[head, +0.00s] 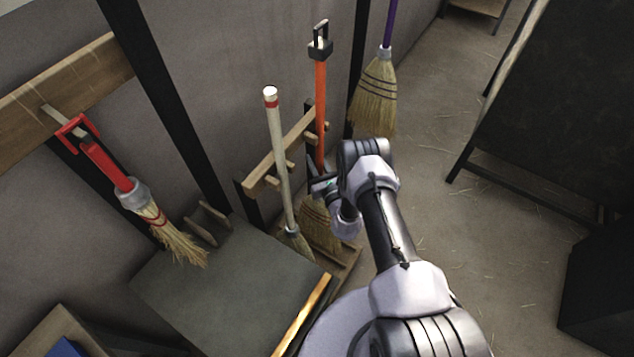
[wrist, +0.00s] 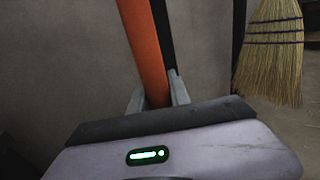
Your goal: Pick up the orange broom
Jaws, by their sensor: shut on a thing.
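The orange broom (head: 320,100) stands upright in a wooden rack by the wall, with a dark loop at its top and straw bristles at its foot. In the wrist view its orange handle (wrist: 142,45) runs down between my two fingers. My gripper (head: 322,184) is shut on the handle, low down and above the bristles. My gripper also shows in the wrist view (wrist: 157,99). In the head view my arm and wrist hide part of the broom's lower end.
A white-handled broom (head: 278,150) stands close on the left in the wooden rack (head: 262,172). A purple-handled broom (head: 375,95) hangs behind on the right. A red broom (head: 105,165) hangs at left above a grey tabletop (head: 225,290).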

